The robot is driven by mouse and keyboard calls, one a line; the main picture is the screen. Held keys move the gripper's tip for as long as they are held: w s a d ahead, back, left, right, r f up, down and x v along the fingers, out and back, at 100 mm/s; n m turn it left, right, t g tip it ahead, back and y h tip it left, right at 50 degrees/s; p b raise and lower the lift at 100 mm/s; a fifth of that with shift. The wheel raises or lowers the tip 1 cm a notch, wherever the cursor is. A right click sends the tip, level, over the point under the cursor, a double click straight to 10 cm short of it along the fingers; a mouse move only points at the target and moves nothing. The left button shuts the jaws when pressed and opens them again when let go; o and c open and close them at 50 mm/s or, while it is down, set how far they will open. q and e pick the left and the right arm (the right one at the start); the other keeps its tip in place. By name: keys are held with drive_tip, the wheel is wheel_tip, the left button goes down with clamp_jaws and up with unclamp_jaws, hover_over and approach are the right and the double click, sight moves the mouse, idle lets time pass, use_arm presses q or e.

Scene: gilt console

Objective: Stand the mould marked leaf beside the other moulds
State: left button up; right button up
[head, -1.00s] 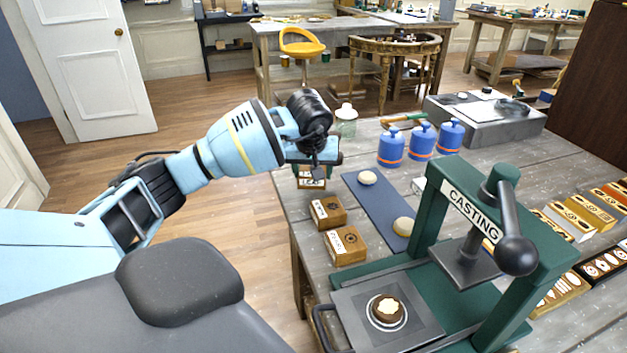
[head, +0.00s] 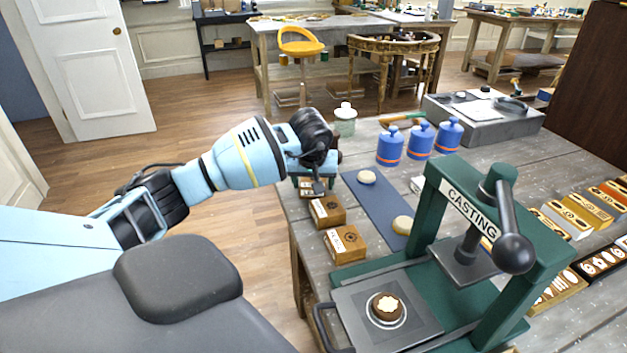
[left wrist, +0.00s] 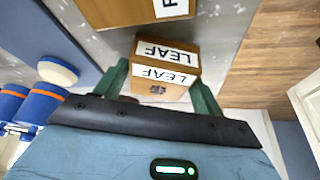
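The mould marked LEAF (left wrist: 165,65) is a small wooden block with white labels on two faces. In the head view the block (head: 313,188) is partly hidden under my gripper, near the table's left edge. My left gripper (left wrist: 160,80) has its green fingers on either side of the block, with a small gap at the left finger; it looks open. In the head view this gripper (head: 315,178) is just above the table. Two other wooden moulds, a middle one (head: 328,210) and a nearer one (head: 346,245), stand in line towards me. My right gripper is out of view.
A blue mat (head: 378,205) with two pale round pieces lies right of the moulds. Blue canisters (head: 420,140) and a pale jar (head: 345,122) stand behind. The green casting press (head: 470,230) fills the near right. Several boxes (head: 580,215) line the right side.

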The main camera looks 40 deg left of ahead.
use_arm(q)
drive_tip(key=shift+o, duration=1.2)
drive_tip(key=shift+r, duration=0.55)
drive_tip(key=v, duration=1.1)
drive_tip(key=shift+r+p, duration=0.15)
drive_tip(key=shift+p, duration=0.15)
